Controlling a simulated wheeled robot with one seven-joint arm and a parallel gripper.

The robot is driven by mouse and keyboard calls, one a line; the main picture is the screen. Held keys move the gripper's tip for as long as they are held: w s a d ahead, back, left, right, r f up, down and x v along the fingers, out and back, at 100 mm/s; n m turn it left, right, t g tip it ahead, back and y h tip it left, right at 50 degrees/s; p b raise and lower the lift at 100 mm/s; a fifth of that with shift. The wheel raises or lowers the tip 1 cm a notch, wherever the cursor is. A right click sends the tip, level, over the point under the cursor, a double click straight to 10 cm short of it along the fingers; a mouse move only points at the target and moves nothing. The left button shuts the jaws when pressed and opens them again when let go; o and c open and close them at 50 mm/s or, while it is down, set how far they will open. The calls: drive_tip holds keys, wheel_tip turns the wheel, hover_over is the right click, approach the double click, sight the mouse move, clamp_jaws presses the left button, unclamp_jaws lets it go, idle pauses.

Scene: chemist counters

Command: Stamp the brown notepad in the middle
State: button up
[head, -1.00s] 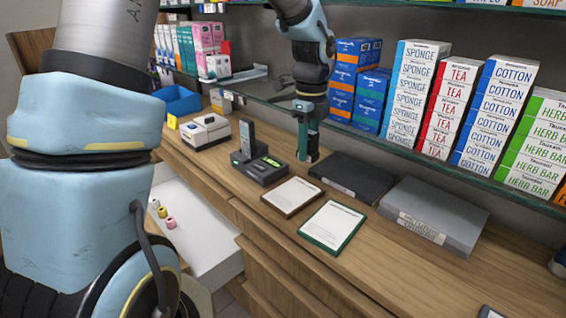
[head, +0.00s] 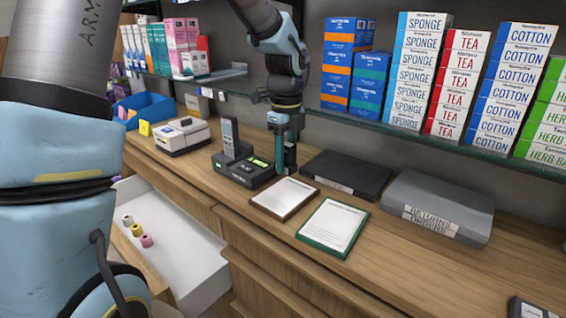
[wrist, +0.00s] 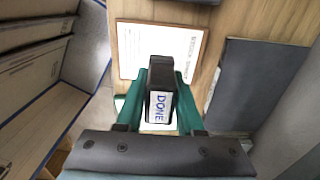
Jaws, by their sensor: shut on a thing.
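The brown notepad (head: 284,198) lies flat on the counter with a white sheet on top; I see no stamp mark on it. My gripper (head: 285,166) is behind it, just left of a black binder, with its green fingers pointing down. In the wrist view, the gripper (wrist: 160,112) is shut on a black stamp (wrist: 161,76) labelled DONE. The stamp's underside is hidden, and I cannot tell whether it touches the counter. A white-sheeted pad (wrist: 140,42), apparently the brown notepad, lies beyond the stamp in the wrist view.
A green notepad (head: 333,228) lies right of the brown one. The black binder (head: 346,173) and a grey binder (head: 437,205) lie behind. A black device with a handset (head: 243,170) stands left of my gripper. A glass shelf with stacked boxes (head: 410,75) runs behind; a drawer (head: 185,255) is open.

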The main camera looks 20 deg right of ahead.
sight(285, 194)
drive_tip(key=shift+f+b, duration=2.65)
drive_tip(key=shift+f, duration=0.3)
drive_tip(key=shift+f, duration=0.6)
idle(0.6)
drive_tip(key=shift+r, duration=0.1)
wheel_tip(285, 194, up, 7)
drive_tip(key=p, duration=0.7)
idle(0.3)
